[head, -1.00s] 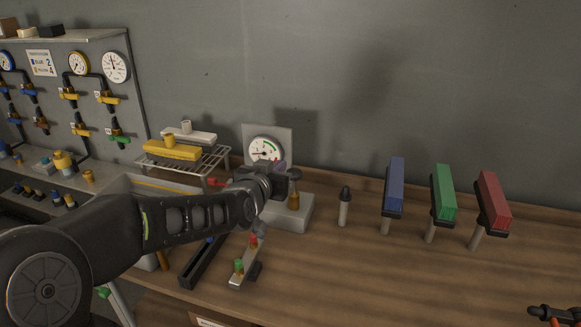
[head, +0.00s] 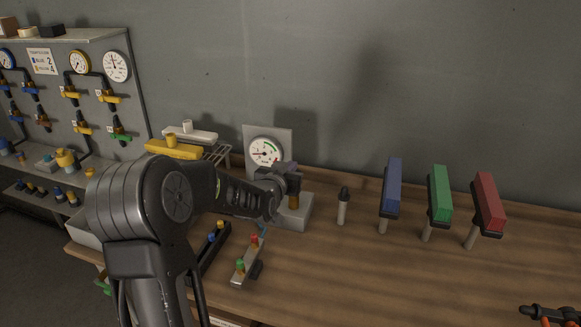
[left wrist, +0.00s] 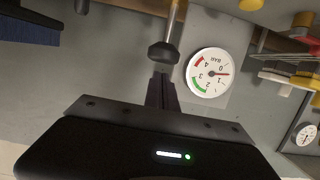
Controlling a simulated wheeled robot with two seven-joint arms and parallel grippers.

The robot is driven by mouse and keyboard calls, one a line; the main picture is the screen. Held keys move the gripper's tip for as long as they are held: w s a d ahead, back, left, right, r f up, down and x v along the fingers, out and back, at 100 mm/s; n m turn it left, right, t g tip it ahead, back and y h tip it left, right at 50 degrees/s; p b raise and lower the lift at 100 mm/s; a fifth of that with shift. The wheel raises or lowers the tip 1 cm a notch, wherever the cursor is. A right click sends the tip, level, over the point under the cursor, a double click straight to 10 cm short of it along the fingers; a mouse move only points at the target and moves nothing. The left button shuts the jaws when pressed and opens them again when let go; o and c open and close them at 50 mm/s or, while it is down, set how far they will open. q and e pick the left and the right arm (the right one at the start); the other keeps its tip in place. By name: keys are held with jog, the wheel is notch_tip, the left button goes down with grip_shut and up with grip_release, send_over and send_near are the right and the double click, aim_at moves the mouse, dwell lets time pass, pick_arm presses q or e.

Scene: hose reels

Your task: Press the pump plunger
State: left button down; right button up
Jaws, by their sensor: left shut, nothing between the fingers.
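The pump is a grey base (head: 300,216) with an amber cylinder (head: 294,201). In the left wrist view, which is upside down, its plunger shows as a metal rod ending in a black knob (left wrist: 163,52). My left gripper (left wrist: 160,82) is shut and empty, its fingertips close above the knob; I cannot tell whether they touch. In the head view my left gripper (head: 289,176) is over the pump and hides the knob. The white gauge (head: 265,152) stands behind; in the left wrist view the gauge (left wrist: 208,73) has its red needle between 0 and 1. My right gripper is out of view.
A post with a black knob (head: 343,206) stands right of the pump. A strip with coloured fittings (head: 247,262) lies in front.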

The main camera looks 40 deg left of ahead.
pick_arm(q)
jog(key=shift+f, duration=0.45)
jog(key=shift+f, duration=0.1)
notch_tip(320, 180, down, 5)
jog(key=b, duration=0.5)
jog(key=shift+s+d+r, duration=0.1)
jog(key=shift+r, duration=0.1)
jog(key=shift+f, duration=0.1)
